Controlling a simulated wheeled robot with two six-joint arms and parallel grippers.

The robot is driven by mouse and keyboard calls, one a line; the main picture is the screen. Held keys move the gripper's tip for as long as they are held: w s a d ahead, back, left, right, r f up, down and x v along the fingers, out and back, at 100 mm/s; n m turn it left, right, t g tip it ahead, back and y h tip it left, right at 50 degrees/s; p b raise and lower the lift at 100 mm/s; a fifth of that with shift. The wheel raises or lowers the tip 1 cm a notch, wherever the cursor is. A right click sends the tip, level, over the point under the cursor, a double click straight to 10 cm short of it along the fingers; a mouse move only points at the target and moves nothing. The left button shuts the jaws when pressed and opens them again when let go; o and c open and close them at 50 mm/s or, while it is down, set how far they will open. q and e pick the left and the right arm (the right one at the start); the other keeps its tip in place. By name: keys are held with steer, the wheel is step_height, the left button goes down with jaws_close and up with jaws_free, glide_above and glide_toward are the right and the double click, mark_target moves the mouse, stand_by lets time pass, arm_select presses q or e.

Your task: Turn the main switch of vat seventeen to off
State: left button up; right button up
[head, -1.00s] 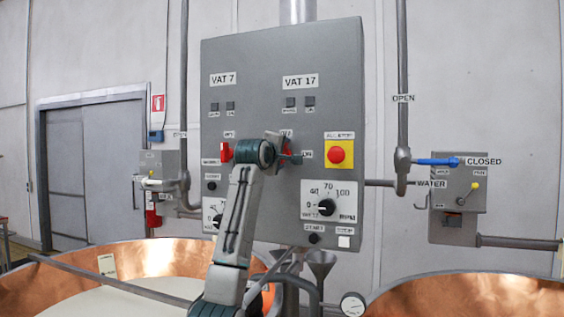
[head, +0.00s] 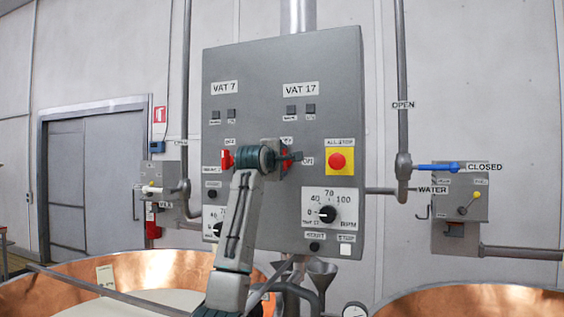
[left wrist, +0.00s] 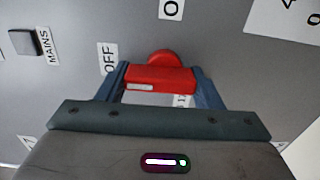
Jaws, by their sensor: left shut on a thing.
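The grey control panel (head: 340,90) carries a VAT 17 label (head: 300,89) over its right half. Below it is the red main switch (head: 287,160), largely hidden behind my left gripper (head: 282,158) in the head view. In the left wrist view the switch's red handle (left wrist: 158,78) sits between the two blue-grey fingers of my left gripper (left wrist: 160,88), which is shut on it. An OFF label (left wrist: 109,58) is beside the left finger. I cannot tell exactly where the switch points. My right gripper is in neither view.
The VAT 7 red switch (head: 227,160) is close left of my gripper. A red all-stop button (head: 338,161) on yellow and an RPM dial (head: 327,214) are to the right. Copper vats (head: 450,300) stand below, and a blue-handled valve (head: 437,168) is at right.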

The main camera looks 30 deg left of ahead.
arm_select(q)
steer(key=o, duration=1)
steer(key=shift+s+f, duration=0.1)
steer(key=shift+s, duration=0.15)
steer(key=shift+b+v, duration=2.7)
steer(key=shift+v, duration=2.5)
